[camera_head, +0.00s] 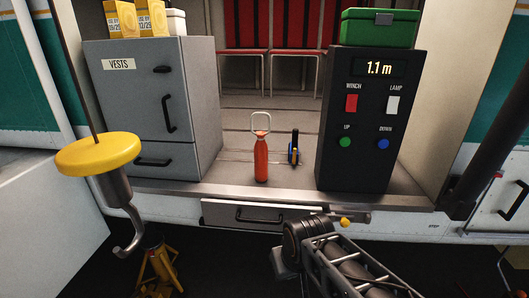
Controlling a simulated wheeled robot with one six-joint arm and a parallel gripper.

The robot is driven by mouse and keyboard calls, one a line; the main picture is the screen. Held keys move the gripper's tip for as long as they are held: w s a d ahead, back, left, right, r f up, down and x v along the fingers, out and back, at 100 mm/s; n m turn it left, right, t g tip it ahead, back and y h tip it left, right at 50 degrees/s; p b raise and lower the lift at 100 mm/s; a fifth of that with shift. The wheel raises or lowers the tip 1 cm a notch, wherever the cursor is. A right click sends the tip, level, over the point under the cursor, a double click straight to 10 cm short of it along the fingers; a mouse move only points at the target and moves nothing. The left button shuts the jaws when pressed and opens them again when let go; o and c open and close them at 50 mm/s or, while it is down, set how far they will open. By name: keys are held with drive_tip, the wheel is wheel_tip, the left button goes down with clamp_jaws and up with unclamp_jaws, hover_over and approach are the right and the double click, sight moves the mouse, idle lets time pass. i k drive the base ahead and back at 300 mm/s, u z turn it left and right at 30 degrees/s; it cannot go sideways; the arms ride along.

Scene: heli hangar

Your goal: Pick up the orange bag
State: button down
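A narrow orange-red object (261,160) stands upright on the cabin floor near the sill, between the grey cabinet and the dark control box. It has a pale loop handle on top and looks more like a bottle than a bag; no other orange bag shows. My arm (340,262) reaches in from the bottom right, below and to the right of it, with a clear gap between them. I cannot make out my gripper's fingers, and I see nothing held.
A yellow-topped hook (112,165) hangs at the left. The grey vests cabinet (203,100) and control box (345,130) flank the opening. A small blue-and-black item (293,150) stands right of the orange object. A drawer (248,215) is below the sill. Red seats (240,40) stand behind.

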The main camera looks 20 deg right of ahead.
sight(260, 147)
drive_tip(key=u, duration=0.45)
drive_tip(key=k, duration=0.95)
drive_tip(key=z, duration=0.45)
drive_tip(key=i, duration=0.75)
drive_tip(key=u, duration=0.55)
drive_tip(key=i, duration=0.7)
drive_tip(key=u, duration=0.65)
